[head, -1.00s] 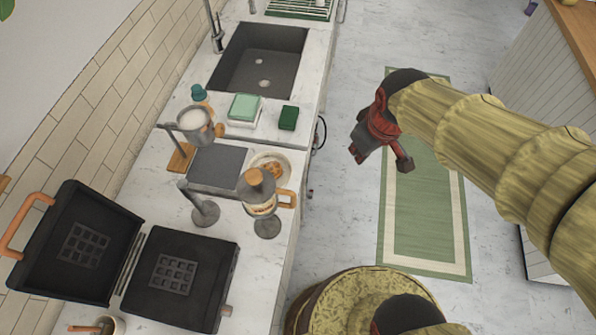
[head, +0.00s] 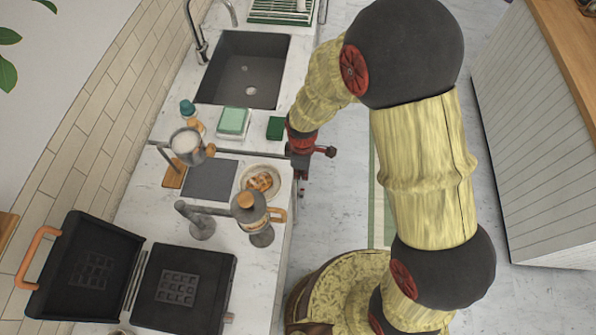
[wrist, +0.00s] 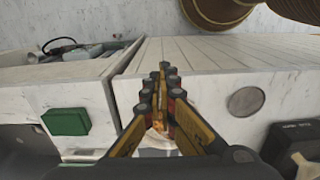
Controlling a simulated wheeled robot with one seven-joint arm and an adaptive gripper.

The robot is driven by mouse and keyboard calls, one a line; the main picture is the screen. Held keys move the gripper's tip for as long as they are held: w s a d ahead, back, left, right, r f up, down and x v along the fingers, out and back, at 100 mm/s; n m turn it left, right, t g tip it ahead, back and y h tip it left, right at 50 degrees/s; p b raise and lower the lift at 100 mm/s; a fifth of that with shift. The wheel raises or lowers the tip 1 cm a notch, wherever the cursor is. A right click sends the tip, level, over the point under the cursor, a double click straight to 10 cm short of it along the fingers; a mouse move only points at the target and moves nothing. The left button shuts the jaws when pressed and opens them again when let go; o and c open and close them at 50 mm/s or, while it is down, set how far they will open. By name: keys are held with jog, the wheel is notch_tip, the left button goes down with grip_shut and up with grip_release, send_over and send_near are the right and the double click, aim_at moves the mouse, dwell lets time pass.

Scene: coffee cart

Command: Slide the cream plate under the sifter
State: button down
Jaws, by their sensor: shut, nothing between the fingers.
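The cream plate (head: 286,177) lies on the white counter near its front edge, with a browned piece of food (head: 262,182) on it. The sifter (head: 187,144) looks like a metal cup with a wooden knob, held on a stand at the back left of the plate. A dark grey slab (head: 211,180) lies between them. My gripper (head: 302,172) is at the counter's front edge, just right of the plate, apart from it as far as I can tell. In the wrist view my gripper (wrist: 161,90) has its fingers shut and empty; they largely hide what lies behind.
A glass press with a wooden lid (head: 250,207) stands close in front of the plate. A metal stand (head: 203,228) is left of it. An open waffle iron (head: 181,287) fills the near counter. A green box (head: 275,128) and a sink (head: 243,70) are farther back.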

aim_at(246, 176)
jog(key=shift+w+a+f, duration=0.1)
jog(key=shift+a+f, duration=0.55)
jog(key=shift+f, duration=0.6)
jog(key=shift+w+a+f, duration=0.15)
jog(key=shift+a+f, duration=0.55)
jog(key=shift+f, duration=0.55)
jog(key=shift+w+a+f, duration=0.1)
jog(key=shift+a+f, duration=0.55)
jog(key=shift+f, duration=0.6)
jog(key=a, duration=0.5)
jog(key=w+a+b, duration=0.1)
jog(key=a, duration=0.4)
jog(key=w+a+b, duration=0.1)
jog(key=a, duration=0.4)
jog(key=shift+w+a, duration=0.15)
jog(key=shift+w, duration=0.05)
